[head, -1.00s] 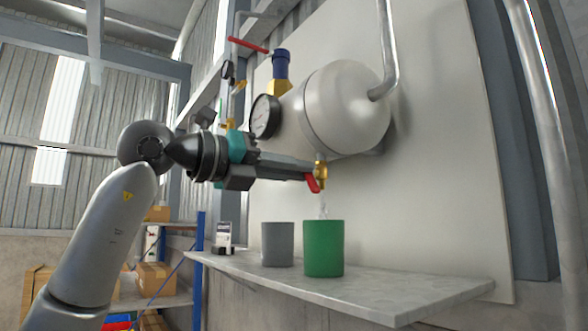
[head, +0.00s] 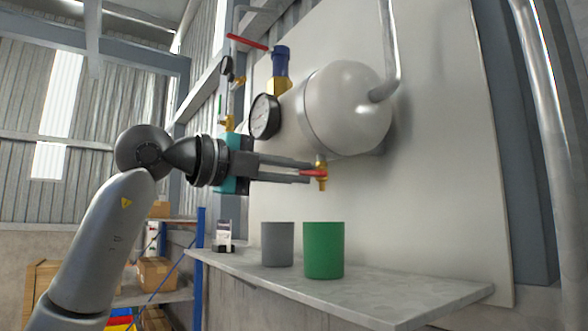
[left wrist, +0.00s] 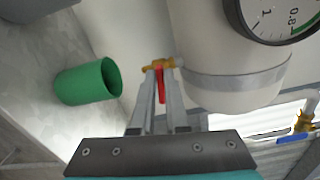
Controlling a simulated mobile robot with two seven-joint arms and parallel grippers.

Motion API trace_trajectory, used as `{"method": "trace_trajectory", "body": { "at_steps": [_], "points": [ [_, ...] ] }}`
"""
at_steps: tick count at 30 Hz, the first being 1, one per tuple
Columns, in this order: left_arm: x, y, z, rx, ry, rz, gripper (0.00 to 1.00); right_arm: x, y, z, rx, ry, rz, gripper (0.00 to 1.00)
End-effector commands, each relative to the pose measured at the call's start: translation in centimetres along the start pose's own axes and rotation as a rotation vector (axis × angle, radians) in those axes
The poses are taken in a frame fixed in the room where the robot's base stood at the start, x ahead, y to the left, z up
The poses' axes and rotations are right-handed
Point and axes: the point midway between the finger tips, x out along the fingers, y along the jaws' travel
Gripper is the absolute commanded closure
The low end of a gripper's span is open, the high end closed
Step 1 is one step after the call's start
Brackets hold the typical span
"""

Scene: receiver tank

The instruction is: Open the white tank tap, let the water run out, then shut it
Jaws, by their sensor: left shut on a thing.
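The white tank (head: 345,108) is mounted on a pale panel. Under it sits a brass tap (head: 322,177) with a red handle (head: 312,173), which now lies about level. My left gripper (head: 314,170) is shut on the red handle. In the left wrist view the red handle (left wrist: 161,86) shows between the two fingers (left wrist: 160,98), below the brass tap body (left wrist: 158,65). No water stream shows under the tap. A green cup (head: 324,250) stands on the shelf under the tap. My right gripper is in neither view.
A grey cup (head: 278,244) stands left of the green cup on the grey shelf (head: 390,288). A pressure gauge (head: 265,116), a blue-topped brass valve (head: 281,68) and another red lever (head: 248,42) sit near the tank. The shelf's right part is clear.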

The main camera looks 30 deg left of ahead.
Motion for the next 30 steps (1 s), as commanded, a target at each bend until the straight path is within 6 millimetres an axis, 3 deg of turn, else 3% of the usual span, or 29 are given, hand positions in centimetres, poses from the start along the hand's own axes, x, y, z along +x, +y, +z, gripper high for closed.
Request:
{"method": "trace_trajectory", "body": {
  "at_steps": [10,27,28,30],
  "points": [
    [-0.04,-0.05,0.08,-0.149,-0.003,-0.002,1.00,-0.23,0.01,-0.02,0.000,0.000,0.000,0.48],
    [-0.03,-0.03,0.09,-0.180,-0.003,-0.002,1.00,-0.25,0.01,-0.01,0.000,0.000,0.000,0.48],
    [-0.04,-0.03,0.09,-0.180,-0.003,-0.002,0.84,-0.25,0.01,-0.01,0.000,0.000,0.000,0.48],
    [-0.03,-0.03,0.08,-0.179,-0.002,-0.001,0.76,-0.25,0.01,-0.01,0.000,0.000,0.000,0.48]
  ]
}}
